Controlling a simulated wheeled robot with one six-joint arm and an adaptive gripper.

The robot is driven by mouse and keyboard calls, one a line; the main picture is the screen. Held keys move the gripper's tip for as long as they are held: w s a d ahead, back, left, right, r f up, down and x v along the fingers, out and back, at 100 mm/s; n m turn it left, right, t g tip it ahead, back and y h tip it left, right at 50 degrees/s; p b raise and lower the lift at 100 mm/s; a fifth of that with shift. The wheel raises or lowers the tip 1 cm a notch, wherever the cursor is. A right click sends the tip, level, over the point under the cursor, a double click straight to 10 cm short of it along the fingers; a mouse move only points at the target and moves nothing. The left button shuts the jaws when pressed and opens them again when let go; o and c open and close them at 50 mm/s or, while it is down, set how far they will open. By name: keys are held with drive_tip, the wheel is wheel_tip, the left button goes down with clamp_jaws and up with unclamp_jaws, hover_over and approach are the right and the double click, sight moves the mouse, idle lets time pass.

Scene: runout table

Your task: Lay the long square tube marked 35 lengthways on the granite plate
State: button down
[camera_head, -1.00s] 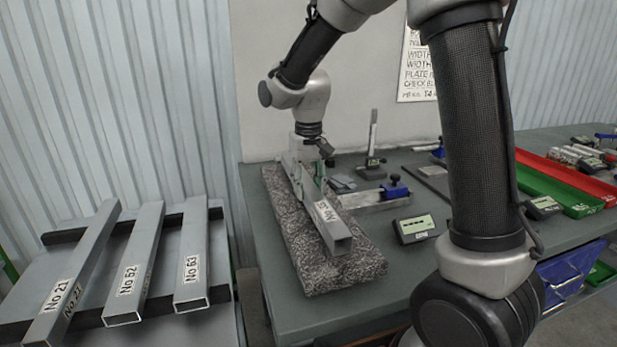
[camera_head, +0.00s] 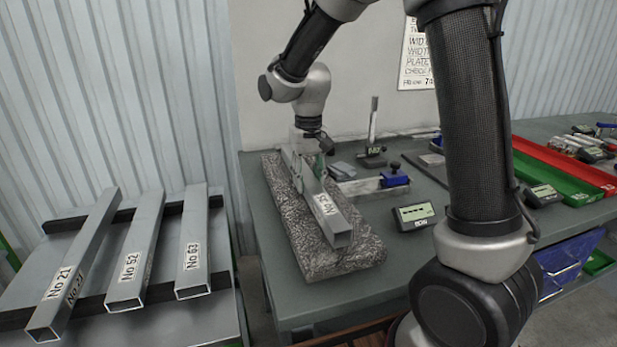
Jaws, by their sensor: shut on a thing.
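The long grey square tube (camera_head: 336,222) has a white label that reads as No 35. It runs lengthways along the speckled granite plate (camera_head: 305,255), with its open end toward me near the plate's near end. My gripper (camera_head: 309,163) is shut on the tube toward its far part, pointing down; its fingertips are partly hidden. The tube is at or very close above the plate's top; I cannot tell whether it touches.
Tubes No 21 (camera_head: 78,262), No 52 (camera_head: 135,250) and No 63 (camera_head: 194,241) lie on a rack at left. Right of the plate are a blue-ended gauge (camera_head: 394,178), a small stand (camera_head: 372,155), a display box (camera_head: 414,217) and green (camera_head: 550,180) and red (camera_head: 575,168) trays.

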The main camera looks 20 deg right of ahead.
drive_tip(key=c, duration=0.9)
unclamp_jaws()
wheel_tip(320, 180, up, 12)
